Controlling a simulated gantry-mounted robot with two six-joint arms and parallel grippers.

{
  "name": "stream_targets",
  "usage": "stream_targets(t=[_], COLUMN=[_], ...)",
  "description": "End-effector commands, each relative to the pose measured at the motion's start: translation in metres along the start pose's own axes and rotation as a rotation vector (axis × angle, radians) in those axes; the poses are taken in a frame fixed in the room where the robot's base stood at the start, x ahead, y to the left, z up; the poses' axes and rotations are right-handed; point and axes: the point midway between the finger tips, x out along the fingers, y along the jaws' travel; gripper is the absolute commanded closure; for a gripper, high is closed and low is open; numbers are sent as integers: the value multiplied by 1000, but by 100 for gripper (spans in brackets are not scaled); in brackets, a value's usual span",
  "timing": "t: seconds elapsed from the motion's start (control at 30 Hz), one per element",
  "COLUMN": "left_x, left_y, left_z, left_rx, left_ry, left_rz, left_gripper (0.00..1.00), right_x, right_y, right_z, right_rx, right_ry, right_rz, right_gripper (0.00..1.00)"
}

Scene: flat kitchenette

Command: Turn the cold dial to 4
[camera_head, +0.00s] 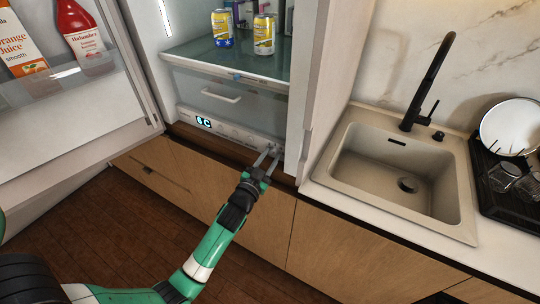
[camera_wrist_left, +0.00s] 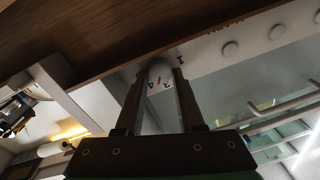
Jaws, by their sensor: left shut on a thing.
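The cold dial sits at the right end of the white control panel (camera_head: 230,131) inside the open fridge. My left gripper (camera_head: 271,153) reaches the panel's right end, with its fingers on either side of the dial, which they mostly hide in the head view. In the left wrist view my left gripper (camera_wrist_left: 157,82) is shut on the dial (camera_wrist_left: 159,76). The dial is a white knob with a red mark and dark numerals, upside down here; a 3 and a 4 seem readable. A "1" is printed on the panel beside it. My right gripper is not in view.
A lit display (camera_head: 204,122) on the panel reads about 6C. Above it are a drawer with a white handle (camera_head: 221,95) and a glass shelf with cans (camera_head: 264,34). The open fridge door (camera_head: 75,125) stands left; a sink (camera_head: 400,180) is right.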

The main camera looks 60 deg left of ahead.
Motion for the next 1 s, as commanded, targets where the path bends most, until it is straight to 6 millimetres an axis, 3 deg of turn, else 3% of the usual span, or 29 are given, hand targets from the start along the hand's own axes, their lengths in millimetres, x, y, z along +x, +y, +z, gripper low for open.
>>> stream_targets(t=[0.4,0.93,0.97,1.0], left_x=[0,0,0,0], left_y=[0,1,1,1], left_z=[1,1,1,1], left_rx=[210,237,237,237], left_ry=[14,17,17,17], left_rz=[4,4,4,4], left_gripper=[100,100,59,52], right_x=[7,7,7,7], right_y=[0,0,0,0], right_z=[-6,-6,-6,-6], right_rx=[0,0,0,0], right_ry=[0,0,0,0], right_rz=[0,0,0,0], right_gripper=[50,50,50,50])
